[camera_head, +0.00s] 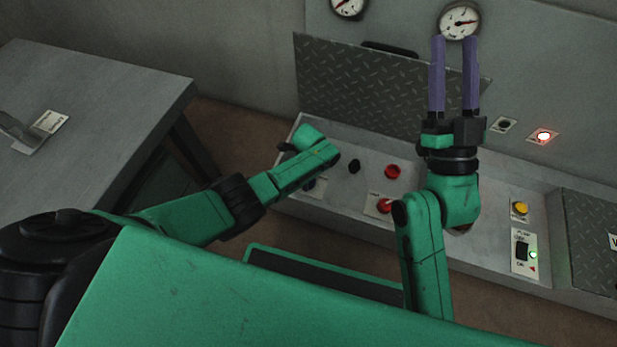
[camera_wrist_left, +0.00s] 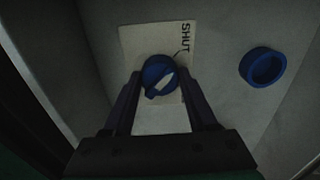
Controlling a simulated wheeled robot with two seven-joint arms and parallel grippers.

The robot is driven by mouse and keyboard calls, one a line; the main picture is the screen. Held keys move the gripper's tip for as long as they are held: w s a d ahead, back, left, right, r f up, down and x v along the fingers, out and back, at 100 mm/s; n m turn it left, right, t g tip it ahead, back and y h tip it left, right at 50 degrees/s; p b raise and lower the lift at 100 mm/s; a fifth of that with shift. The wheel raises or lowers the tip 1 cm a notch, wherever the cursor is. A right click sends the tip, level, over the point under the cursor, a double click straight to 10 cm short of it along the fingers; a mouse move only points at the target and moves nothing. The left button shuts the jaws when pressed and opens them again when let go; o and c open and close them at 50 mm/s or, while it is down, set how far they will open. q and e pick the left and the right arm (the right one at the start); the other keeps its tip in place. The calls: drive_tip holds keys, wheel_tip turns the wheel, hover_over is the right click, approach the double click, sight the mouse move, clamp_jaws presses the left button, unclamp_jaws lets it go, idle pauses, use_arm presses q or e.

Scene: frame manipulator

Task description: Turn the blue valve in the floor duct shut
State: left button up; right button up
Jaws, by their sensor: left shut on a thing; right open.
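The blue valve (camera_wrist_left: 154,68) is a round knob with a pale pointer mark, on a pale plate (camera_wrist_left: 138,40) printed SHUT near its upper right. The pointer slants toward the lower left, away from the word. My left gripper (camera_wrist_left: 159,82) is shut on the valve, one finger on each side. My right gripper (camera_head: 455,45) is open and empty, pointing up in front of the wall gauge.
A blue ring (camera_wrist_left: 262,67) sits beside the valve plate. The open duct (camera_head: 345,205) also holds a black knob (camera_head: 354,166), a red ring (camera_head: 393,171) and a red button (camera_head: 385,206). A treadplate cover (camera_head: 350,85) leans behind. A grey table (camera_head: 100,95) stands left.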

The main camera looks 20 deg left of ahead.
use_arm(q)
drive_tip(key=o, duration=1.4)
drive_tip(key=shift+c, duration=0.2)
use_arm(e)
drive_tip(key=shift+f, duration=0.1)
